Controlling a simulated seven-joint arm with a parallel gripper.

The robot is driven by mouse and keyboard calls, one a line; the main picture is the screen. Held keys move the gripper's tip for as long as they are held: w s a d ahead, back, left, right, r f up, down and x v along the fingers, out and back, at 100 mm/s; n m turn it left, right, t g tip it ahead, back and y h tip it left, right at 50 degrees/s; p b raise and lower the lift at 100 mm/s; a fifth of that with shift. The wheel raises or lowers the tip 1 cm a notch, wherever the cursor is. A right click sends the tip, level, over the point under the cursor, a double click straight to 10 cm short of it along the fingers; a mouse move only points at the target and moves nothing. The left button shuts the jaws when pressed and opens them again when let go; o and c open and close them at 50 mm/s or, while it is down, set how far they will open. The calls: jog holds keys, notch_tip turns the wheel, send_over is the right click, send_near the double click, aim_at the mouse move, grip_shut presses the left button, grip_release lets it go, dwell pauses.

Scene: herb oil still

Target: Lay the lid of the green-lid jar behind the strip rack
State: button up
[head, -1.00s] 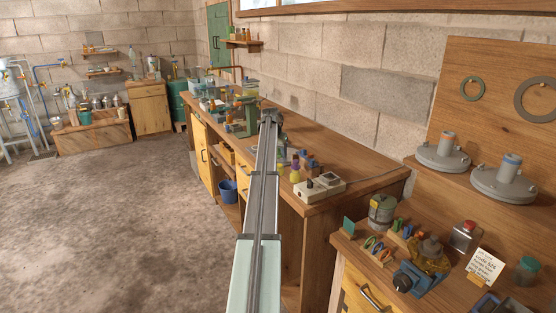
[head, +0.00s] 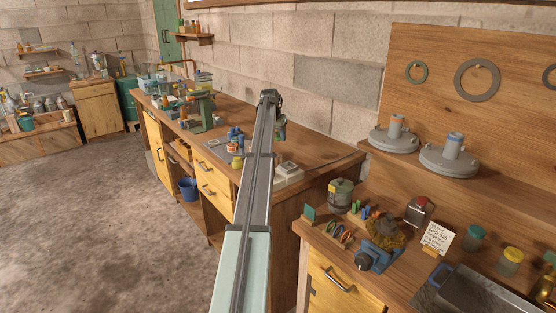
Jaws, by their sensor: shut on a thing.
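My gripper (head: 280,132) hangs from the far end of my long arm, above the right part of the long wooden bench. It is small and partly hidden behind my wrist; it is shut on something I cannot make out. A small jar with a green lid (head: 476,232) stands on the near bench at the right, far from my gripper. A small wooden rack with coloured pieces (head: 340,232) stands at the near bench's left end; I cannot tell whether it is the strip rack.
A grey-green canister (head: 340,194), a blue clamp-like device (head: 378,257), a red-capped bottle (head: 418,211), a written card (head: 438,237) and a yellow-lid jar (head: 510,260) crowd the near bench. A white box (head: 289,173) sits on the long bench (head: 320,160), near clear wood.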

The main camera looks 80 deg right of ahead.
jog(key=s+d+f, duration=0.2)
jog(key=s+d, duration=0.2)
jog(key=s, duration=0.2)
jog(key=w+d+n+t+y, duration=0.2)
jog(key=w+n+t, duration=0.3)
jog(key=n, duration=1.1)
jog(key=shift+a+f, duration=0.15)
jog(key=shift+f, duration=2.25)
jog(key=shift+a+f, duration=0.1)
jog(key=shift+f, duration=2.3)
jog(key=shift+f, duration=0.1)
jog(key=o, duration=0.7)
